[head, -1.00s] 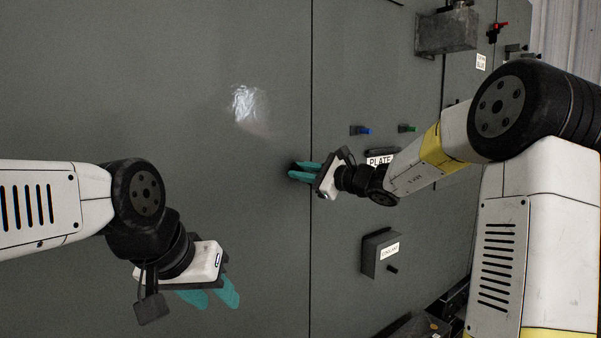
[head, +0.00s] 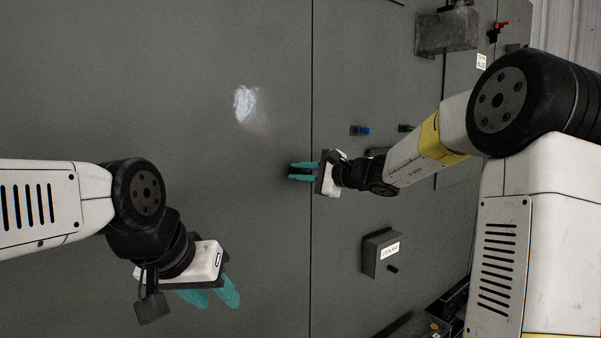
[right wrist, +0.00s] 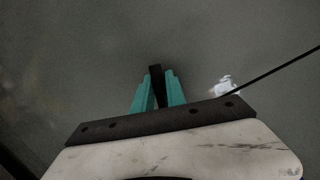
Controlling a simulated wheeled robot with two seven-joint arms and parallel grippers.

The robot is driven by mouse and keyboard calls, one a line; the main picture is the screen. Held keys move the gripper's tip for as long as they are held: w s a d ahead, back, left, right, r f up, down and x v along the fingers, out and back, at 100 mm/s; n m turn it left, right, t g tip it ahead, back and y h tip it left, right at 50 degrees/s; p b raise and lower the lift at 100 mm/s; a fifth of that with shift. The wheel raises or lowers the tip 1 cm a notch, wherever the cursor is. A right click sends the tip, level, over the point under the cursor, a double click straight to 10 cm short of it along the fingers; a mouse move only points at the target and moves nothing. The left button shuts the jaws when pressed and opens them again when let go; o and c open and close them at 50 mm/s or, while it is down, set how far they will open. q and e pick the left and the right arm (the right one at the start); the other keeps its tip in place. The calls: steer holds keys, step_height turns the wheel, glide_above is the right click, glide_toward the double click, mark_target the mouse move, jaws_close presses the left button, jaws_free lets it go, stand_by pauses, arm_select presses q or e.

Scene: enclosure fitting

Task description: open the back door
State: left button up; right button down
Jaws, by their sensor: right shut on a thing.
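The back door appears to be the large grey panel (head: 180,90) left of a straight vertical seam, lying flush with the panel on the right. A small dark handle is near that seam; in the right wrist view this dark handle (right wrist: 156,72) stands between the teal fingertips. My right gripper (head: 303,172) is shut on it, with its fingers pointing left across the seam. The handle is mostly hidden by the fingers in the head view. My left gripper (head: 212,293) is low in front of the grey panel, empty, its teal fingers a little apart.
A labelled grey box (head: 378,254) sits below my right arm, and a metal box (head: 446,32) is at the top. The left panel is otherwise bare.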

steer(key=shift+f+n+h, duration=0.25)
steer(key=shift+n+h, duration=0.05)
steer(key=shift+n, duration=0.45)
steer(key=shift+f+n+h, duration=0.2)
steer(key=shift+n+h, duration=0.1)
steer(key=shift+n, duration=0.45)
steer(key=shift+s+d+f, duration=0.1)
